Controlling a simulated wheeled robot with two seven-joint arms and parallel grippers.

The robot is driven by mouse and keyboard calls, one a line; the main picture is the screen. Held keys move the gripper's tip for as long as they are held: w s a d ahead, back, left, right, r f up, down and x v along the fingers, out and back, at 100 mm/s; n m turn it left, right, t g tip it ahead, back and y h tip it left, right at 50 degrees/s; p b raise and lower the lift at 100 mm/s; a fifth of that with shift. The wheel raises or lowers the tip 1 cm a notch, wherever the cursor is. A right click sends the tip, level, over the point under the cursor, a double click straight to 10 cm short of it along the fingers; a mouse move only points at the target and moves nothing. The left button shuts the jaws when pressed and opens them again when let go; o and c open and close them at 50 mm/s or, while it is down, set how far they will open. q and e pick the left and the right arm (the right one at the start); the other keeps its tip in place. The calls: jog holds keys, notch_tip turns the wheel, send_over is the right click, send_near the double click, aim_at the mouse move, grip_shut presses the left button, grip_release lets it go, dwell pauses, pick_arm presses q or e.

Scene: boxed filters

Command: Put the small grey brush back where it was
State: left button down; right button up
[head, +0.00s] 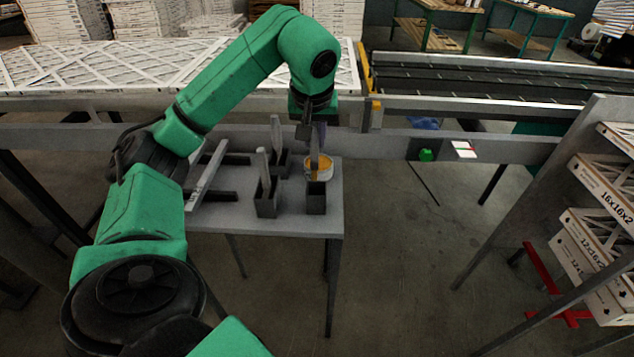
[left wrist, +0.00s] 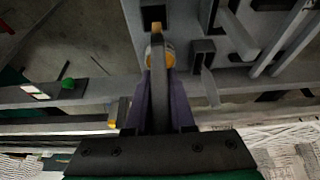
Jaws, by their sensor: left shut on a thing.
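My left gripper (head: 316,128) points down over the small table and is shut on the small grey brush. The brush (head: 314,160) hangs upright below the fingers, its lower end at the mouth of a dark square holder (head: 316,200). I cannot tell whether its tip is inside. In the left wrist view the grey brush (left wrist: 158,85) lies between the purple fingers (left wrist: 158,105), with its tan tip towards the dark holder (left wrist: 153,13). My right gripper is in neither view.
Two other dark holders, front (head: 266,200) and rear (head: 284,162), carry upright grey tools. The table's (head: 300,222) right edge is close to the brush's holder. A rail and conveyor (head: 480,90) run behind.

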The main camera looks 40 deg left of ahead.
pick_arm(q)
jog(key=f, duration=0.7)
jog(key=shift+w+f, duration=0.15)
jog(key=shift+w, duration=0.15)
notch_tip(320, 180, down, 3)
jog(key=shift+s+r, duration=0.1)
jog(key=shift+r, duration=0.1)
jog(key=shift+f, duration=0.15)
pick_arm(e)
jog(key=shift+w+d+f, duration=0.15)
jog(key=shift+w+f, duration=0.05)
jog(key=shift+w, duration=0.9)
pick_arm(q)
jog(key=c, duration=0.8)
grip_release()
jog(key=shift+o, duration=0.2)
send_near(316, 172)
jog(key=shift+w+a+f, duration=0.15)
jog(key=shift+w+a, duration=0.3)
jog(key=shift+w, duration=0.15)
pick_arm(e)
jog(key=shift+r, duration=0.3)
